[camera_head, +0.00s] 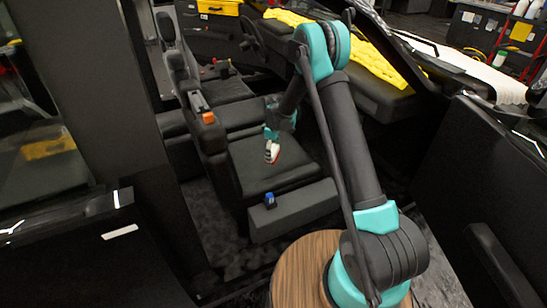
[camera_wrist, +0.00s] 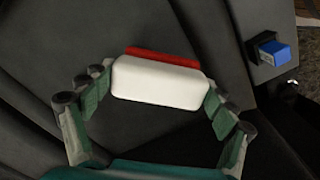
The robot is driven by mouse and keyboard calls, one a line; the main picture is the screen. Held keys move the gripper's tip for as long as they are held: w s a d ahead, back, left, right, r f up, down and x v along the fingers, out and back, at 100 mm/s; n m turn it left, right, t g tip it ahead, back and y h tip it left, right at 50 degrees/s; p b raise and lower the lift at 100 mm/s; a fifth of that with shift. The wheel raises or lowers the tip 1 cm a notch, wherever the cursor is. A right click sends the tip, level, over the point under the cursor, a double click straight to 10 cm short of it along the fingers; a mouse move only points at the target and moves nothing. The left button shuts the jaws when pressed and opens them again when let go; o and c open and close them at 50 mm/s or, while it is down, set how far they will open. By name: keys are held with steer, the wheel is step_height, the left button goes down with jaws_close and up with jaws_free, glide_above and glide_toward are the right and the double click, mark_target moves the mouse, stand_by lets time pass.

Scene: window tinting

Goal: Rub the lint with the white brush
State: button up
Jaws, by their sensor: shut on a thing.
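The white brush (camera_wrist: 158,83) has a white body with a red strip along its far side. My gripper (camera_wrist: 162,90) is shut on it, with a green-padded finger at each end of the white body. In the head view the brush (camera_head: 272,154) is at the black front seat (camera_head: 262,173), below my gripper (camera_head: 276,132). I cannot tell whether the brush touches the seat. I cannot make out any lint; the seat surface under and around the brush is partly hidden.
A small blue-topped object (camera_head: 270,200) sits at the seat's near side edge; it also shows in the wrist view (camera_wrist: 273,52). An orange-tipped object (camera_head: 208,117) lies by the seat back. The steering wheel (camera_head: 252,36) and yellow cloth (camera_head: 372,62) are beyond. The door opening's dark pillar (camera_head: 110,90) stands left.

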steer(key=shift+r, duration=1.1)
